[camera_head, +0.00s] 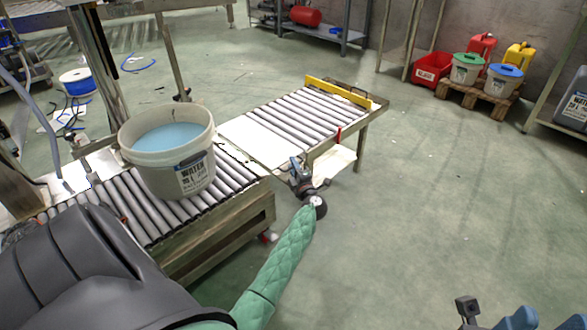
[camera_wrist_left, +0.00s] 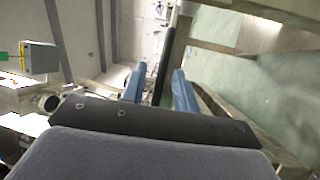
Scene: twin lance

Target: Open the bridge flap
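The bridge flap appears to be the flat pale plate (camera_head: 256,142) between the two roller sections in the head view; it lies level with the rollers. My left gripper (camera_head: 297,168), on the green-sleeved arm, is at the plate's near right edge. In the left wrist view, its two blue fingers (camera_wrist_left: 160,84) are apart. A dark bar (camera_wrist_left: 167,50) runs between them, with a visible gap on the left finger's side; contact cannot be told. Blue parts of my right gripper (camera_head: 518,319) show at the bottom right, cut off by the frame.
A white bucket of blue liquid (camera_head: 168,135) stands on the near rollers (camera_head: 130,207). The far rollers (camera_head: 300,115) are empty, with a yellow bar (camera_head: 338,91) across their end. A pale sheet (camera_head: 334,164) lies beside the conveyor.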

